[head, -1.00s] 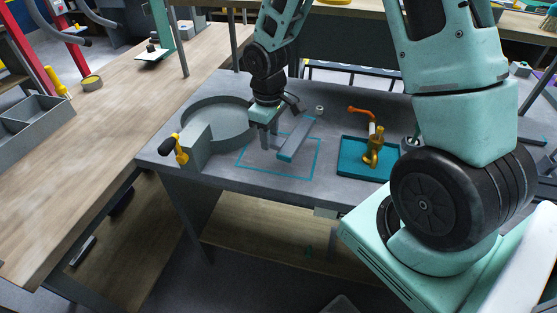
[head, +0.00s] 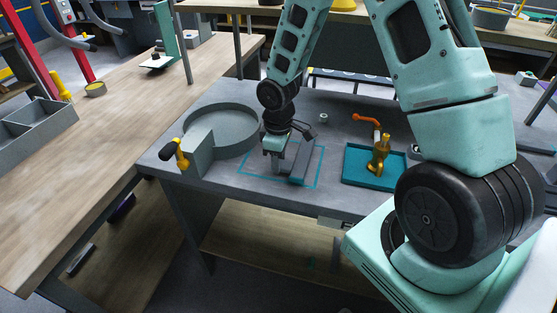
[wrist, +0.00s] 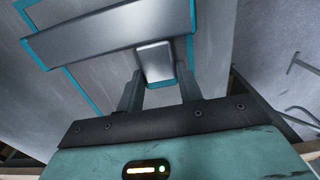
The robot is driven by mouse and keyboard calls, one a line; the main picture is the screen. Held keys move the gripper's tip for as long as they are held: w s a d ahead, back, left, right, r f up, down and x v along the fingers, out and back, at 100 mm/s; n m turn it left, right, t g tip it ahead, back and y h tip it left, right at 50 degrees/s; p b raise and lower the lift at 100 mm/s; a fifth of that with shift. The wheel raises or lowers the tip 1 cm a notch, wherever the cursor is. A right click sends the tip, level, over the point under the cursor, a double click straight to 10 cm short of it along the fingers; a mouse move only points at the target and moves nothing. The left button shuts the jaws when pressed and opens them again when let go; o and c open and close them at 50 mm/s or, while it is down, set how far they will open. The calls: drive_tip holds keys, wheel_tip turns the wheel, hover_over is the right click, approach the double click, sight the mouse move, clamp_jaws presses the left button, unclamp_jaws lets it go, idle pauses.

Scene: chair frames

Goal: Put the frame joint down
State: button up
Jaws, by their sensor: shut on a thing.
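The frame joint is a grey T-shaped piece: a long bar (wrist: 110,32) with a short stub. In the head view its bar (head: 307,163) lies within the teal outline (head: 319,174) marked on the grey table, at or just above the surface; I cannot tell if it touches. My gripper (head: 279,170) points down left of the bar. In the wrist view my gripper's fingers (wrist: 160,88) are shut on the stub, one on each side.
A round grey tray (head: 215,128) and a grey block with a yellow-handled tool (head: 181,155) stand left of the outline. A teal tray (head: 362,176) with a yellow and orange tool (head: 379,155) is at right. A small nut (head: 323,118) lies behind.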

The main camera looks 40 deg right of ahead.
drive_tip(key=shift+f, duration=0.3)
drive_tip(key=o, duration=1.1)
wheel_tip(320, 180, up, 12)
drive_tip(key=s+a+r, duration=0.2)
drive_tip(key=s+a, duration=0.2)
drive_tip(key=a, duration=0.2)
drive_tip(key=s+a+r, duration=0.3)
drive_tip(key=s+a, duration=0.1)
drive_tip(key=a, duration=0.2)
drive_tip(key=shift+y, duration=0.3)
drive_tip(key=s+a+r, duration=0.1)
drive_tip(key=s+a, duration=0.1)
drive_tip(key=s, duration=0.3)
drive_tip(key=s+a, duration=0.3)
drive_tip(key=s, duration=0.1)
drive_tip(key=s+a+r+p, duration=0.1)
drive_tip(key=s+a, duration=0.2)
drive_tip(key=s, duration=0.2)
drive_tip(key=shift+s+a+r, duration=0.2)
drive_tip(key=shift+s+r, duration=0.1)
drive_tip(key=shift+s, duration=0.05)
